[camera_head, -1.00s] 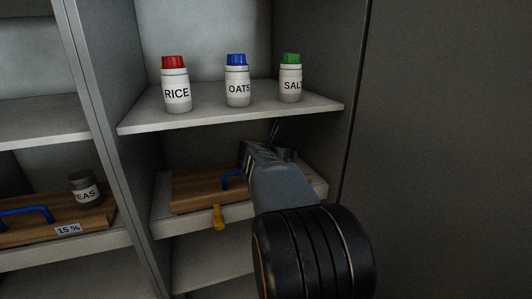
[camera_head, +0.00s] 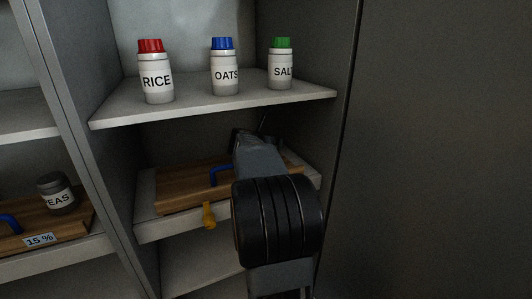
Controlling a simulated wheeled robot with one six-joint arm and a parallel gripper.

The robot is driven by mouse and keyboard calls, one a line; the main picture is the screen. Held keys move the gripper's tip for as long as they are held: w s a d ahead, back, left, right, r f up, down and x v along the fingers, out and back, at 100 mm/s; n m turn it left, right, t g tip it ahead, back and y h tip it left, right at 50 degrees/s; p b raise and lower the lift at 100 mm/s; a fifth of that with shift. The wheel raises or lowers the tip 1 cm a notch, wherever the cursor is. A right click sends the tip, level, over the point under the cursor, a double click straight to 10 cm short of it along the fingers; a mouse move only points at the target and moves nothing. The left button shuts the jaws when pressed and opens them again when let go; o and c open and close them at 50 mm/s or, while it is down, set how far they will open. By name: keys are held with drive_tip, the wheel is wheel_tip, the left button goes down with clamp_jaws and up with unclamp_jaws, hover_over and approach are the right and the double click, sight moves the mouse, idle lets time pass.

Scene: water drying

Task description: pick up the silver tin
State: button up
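A small grey tin labelled PEAS (camera_head: 57,193) stands upright on a wooden board on the left lower shelf. It is the only metal-grey tin I can make out, and I cannot tell whether it is the silver tin. My gripper (camera_head: 250,133) reaches into the right lower compartment, above a wooden board (camera_head: 180,199) and well to the right of the PEAS tin. My own wrist and the dim light hide most of the fingers and the space behind them. Whether the gripper is open or holds anything does not show.
Rice (camera_head: 155,78), oats (camera_head: 224,72) and salt (camera_head: 281,68) jars stand on the upper shelf (camera_head: 200,106) over my gripper. A blue handle (camera_head: 218,173) and a yellow tab (camera_head: 208,215) are on the right board. A 15 % label (camera_head: 39,240) is on the left. A dark panel (camera_head: 440,150) closes the right side.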

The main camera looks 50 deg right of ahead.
drive_tip(key=shift+w+d+f, duration=0.15)
drive_tip(key=shift+d, duration=0.2)
drive_tip(key=shift+c, duration=0.4)
drive_tip(key=c, duration=1.2)
